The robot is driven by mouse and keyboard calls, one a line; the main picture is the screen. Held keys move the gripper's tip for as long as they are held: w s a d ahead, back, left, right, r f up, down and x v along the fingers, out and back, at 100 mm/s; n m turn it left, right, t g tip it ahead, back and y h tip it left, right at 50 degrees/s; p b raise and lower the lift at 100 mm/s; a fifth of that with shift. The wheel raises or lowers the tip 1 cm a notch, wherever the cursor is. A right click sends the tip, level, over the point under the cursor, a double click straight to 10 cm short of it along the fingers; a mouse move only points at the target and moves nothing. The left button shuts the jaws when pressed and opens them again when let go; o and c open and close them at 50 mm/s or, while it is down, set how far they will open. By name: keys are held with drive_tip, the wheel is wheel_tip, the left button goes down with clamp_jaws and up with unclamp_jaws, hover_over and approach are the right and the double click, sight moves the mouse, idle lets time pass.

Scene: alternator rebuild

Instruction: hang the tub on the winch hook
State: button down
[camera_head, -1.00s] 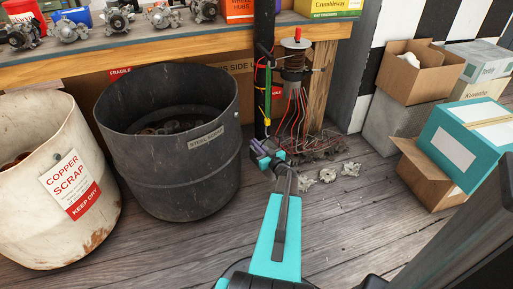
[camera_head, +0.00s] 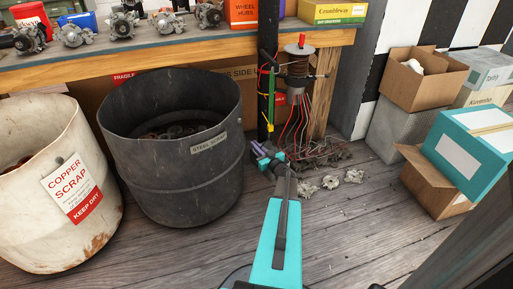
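Two tubs stand on the floor at the left: a white one labelled COPPER SCRAP (camera_head: 40,130) and a dark grey one labelled STEEL SCRAP (camera_head: 180,185), both upright with scrap inside. I cannot tell which is the task's tub. A spool-like device wound with brown wire (camera_head: 299,67), possibly the winch, is by the bench leg, with red wires hanging below it. I cannot make out a hook. My gripper (camera_head: 260,151) is just right of the steel scrap tub, near the black post, small and seen from behind. Its fingers are too unclear to tell open from shut.
A workbench (camera_head: 150,48) with alternator parts and boxes runs along the back. Cardboard boxes (camera_head: 415,82) and a teal box (camera_head: 463,150) are stacked at the right. The front floor is mostly clear.

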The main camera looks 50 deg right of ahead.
drive_tip(key=shift+w+f, duration=0.1)
drive_tip(key=shift+f, duration=0.4)
drive_tip(key=shift+f+p, duration=0.2)
drive_tip(key=shift+p, duration=0.15)
idle(0.8)
drive_tip(key=c, duration=1.9)
unclamp_jaws()
drive_tip(key=shift+f, duration=0.1)
drive_tip(key=p+v, duration=0.3)
drive_tip(key=v, duration=0.9)
drive_tip(key=shift+p, duration=0.35)
drive_tip(key=shift+v, duration=0.85)
